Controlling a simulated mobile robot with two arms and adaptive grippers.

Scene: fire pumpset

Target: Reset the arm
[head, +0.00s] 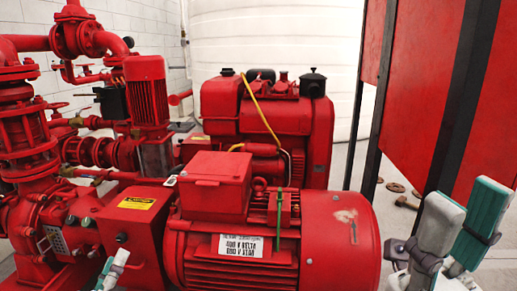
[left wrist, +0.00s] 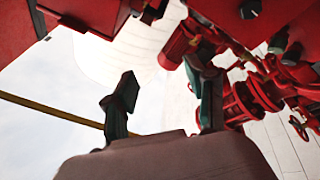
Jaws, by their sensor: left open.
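My left gripper (head: 112,267) shows at the bottom left of the head view, in front of the red pump set; only a small teal and grey part of it is visible there. In the left wrist view its two dark fingers (left wrist: 163,90) stand wide apart with nothing between them. My right gripper (head: 466,212) is at the lower right of the head view. Its teal and grey fingers are apart, with no object between them.
A red motor (head: 340,240) with a label fills the lower middle. A yellow-marked control box (head: 135,215) and red pipes (head: 28,140) stand at left, a red engine (head: 265,115) behind. A red panel (head: 425,70) on a black frame rises at right. Small parts (head: 396,187) lie on the floor.

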